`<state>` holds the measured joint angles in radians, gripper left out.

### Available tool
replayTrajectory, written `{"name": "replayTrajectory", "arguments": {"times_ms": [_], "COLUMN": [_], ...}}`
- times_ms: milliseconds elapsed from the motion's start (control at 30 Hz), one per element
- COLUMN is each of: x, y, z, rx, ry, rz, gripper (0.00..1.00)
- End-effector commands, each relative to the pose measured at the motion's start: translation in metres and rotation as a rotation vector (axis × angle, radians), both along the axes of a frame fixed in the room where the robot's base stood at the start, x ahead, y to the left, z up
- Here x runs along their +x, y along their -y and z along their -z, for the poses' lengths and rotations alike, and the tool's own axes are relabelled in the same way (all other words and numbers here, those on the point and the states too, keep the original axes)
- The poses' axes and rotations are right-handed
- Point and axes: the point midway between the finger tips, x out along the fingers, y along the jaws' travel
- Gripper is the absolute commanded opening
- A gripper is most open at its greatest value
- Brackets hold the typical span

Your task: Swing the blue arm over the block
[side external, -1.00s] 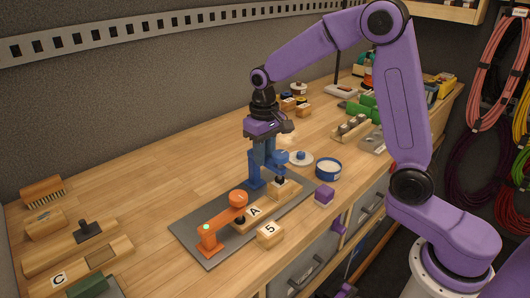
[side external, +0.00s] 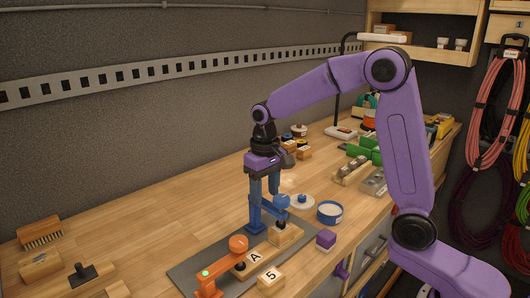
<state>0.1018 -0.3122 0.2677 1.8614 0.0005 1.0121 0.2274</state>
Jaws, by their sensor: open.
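The blue arm (side external: 270,212) has an upright post with a level bar reaching right to a round blue head (side external: 282,200). The head hangs over a wooden block (side external: 286,236), with a dark tip below it; I cannot tell whether the tip touches the block. My gripper (side external: 264,196) is open, pointing down just above the blue arm near its post. Its blue-grey fingers partly blend with the arm, so contact is unclear. An orange arm (side external: 214,271) reaches to its round head (side external: 238,243) by a wooden block marked A (side external: 256,258).
Both arms stand on a dark plate (side external: 190,268). A brush (side external: 40,232) and wooden pieces lie far left. The bench between is clear.

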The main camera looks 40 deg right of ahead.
Motion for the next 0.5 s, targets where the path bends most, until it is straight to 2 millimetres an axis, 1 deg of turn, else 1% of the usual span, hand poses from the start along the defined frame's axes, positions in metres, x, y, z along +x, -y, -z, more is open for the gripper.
{"name": "replayTrajectory", "arguments": {"times_ms": [33,100,500], "x": [0.001,0.001,0.001], "y": [0.0,-0.001,0.0], "z": [-0.011,-0.026,-0.11], "rx": [0.002,0.002,0.002], "ry": [0.007,0.007,0.007], "rz": [0.0,-0.001,0.0], "gripper": [0.51,0.51,0.51]}}
